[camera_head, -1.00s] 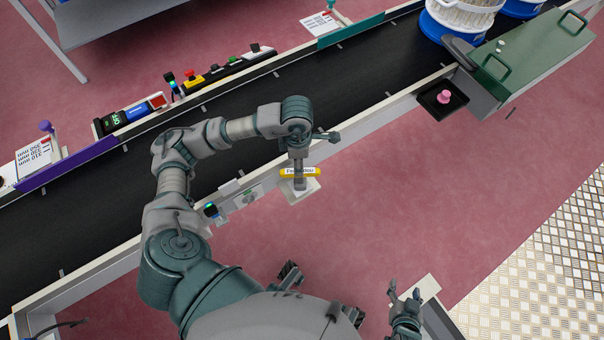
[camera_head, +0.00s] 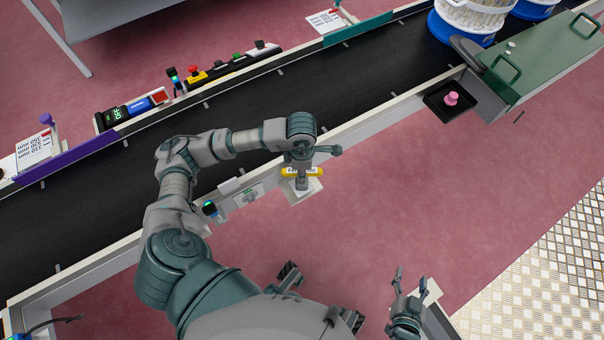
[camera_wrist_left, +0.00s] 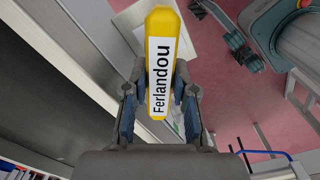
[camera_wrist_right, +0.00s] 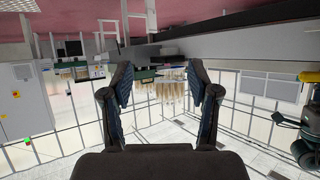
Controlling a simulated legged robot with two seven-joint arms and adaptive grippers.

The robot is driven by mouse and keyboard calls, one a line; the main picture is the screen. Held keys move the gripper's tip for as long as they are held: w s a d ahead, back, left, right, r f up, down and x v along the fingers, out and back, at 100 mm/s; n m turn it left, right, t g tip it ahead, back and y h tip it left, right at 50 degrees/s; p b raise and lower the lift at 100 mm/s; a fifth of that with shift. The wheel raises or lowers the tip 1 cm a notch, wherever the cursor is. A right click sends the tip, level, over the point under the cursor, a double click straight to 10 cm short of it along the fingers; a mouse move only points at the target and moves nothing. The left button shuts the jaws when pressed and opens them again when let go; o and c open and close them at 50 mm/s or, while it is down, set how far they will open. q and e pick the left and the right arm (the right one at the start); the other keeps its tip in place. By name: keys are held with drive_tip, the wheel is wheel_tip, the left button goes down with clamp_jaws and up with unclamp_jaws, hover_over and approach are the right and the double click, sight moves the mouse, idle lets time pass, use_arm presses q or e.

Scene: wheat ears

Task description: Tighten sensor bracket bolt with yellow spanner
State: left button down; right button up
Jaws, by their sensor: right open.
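The yellow spanner (camera_head: 290,170), labelled "Ferlandou", is at a pale plate (camera_head: 311,190) on the near side of the conveyor. In the left wrist view the spanner (camera_wrist_left: 161,70) runs lengthwise between the fingers. My left gripper (camera_wrist_left: 161,85) has its fingers close against both sides of it and appears shut on it. In the head view my left gripper (camera_head: 301,168) is over the plate, and the wrist hides part of it. A small fixture with a round part (camera_head: 251,194) sits left of the plate; I cannot tell the bolt. My right gripper (camera_head: 409,284) is open and empty, also in its wrist view (camera_wrist_right: 160,85).
The black conveyor (camera_head: 370,75) runs diagonally behind my left arm. A control strip (camera_head: 215,70) lines its far side. A green machine cover (camera_head: 550,55) and a black tray with a pink knob (camera_head: 451,98) are at the upper right. Red floor (camera_head: 400,190) is clear between.

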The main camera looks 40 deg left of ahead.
idle(0.3)
use_arm(q)
drive_tip(key=shift+r, duration=0.6)
drive_tip(key=r, duration=0.1)
drive_tip(key=r+p, duration=0.1)
drive_tip(key=shift+s+d+r, duration=0.2)
drive_tip(key=shift+s+r, duration=0.1)
drive_tip(key=shift+r, duration=0.05)
drive_tip(key=s+d+r+p, duration=0.1)
drive_tip(key=s+d+p, duration=0.2)
drive_tip(key=s+d, duration=0.4)
drive_tip(key=s, duration=0.6)
drive_tip(key=shift+s+d+p, duration=0.15)
drive_tip(key=shift+s+p, duration=0.1)
drive_tip(key=shift+p, duration=0.15)
use_arm(e)
drive_tip(key=s+d+f+g+h, duration=0.1)
drive_tip(key=s+d+f+g, duration=0.1)
drive_tip(key=s+g, duration=0.2)
drive_tip(key=s+d+f+g+h, duration=0.1)
drive_tip(key=s+d+f+g, duration=0.2)
drive_tip(key=s, duration=0.7)
drive_tip(key=g, duration=0.2)
drive_tip(key=shift+s+d+g+h, duration=0.15)
drive_tip(key=shift+s+g+h, duration=0.15)
drive_tip(key=shift+s, duration=0.1)
drive_tip(key=shift+f, duration=0.1)
